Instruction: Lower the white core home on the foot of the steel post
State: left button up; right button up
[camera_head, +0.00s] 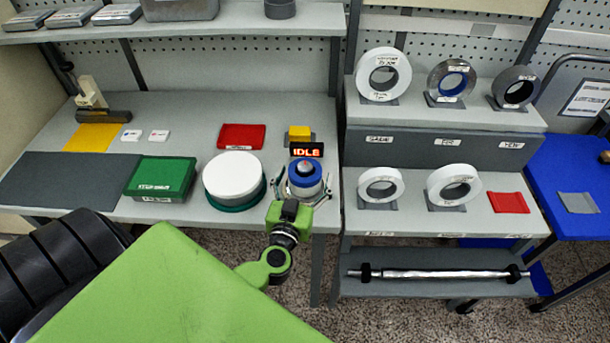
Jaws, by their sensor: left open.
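The white core (304,187) is at the spindle near the front right of the grey bench, in front of the IDLE display. A blue band and a grey top with a small red tip (305,164) show above it. The steel post is mostly hidden, and I cannot tell whether the core touches its foot. My left gripper (304,186) is open, with its two fingers spread at either side of the core; its wrist is in front, covering the lower part. My right gripper is not in view.
A white disc (232,173) on a green base stands close left of the spindle, with a green box (160,179) beyond it. A yellow block (299,133) and the IDLE display (306,150) are just behind. A shelf rack (440,148) with several rolls stands right.

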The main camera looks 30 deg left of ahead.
pick_arm(q)
jog(key=v, duration=1.1)
jog(key=shift+s+d, duration=0.15)
jog(key=shift+s, duration=0.2)
jog(key=shift+r, duration=0.1)
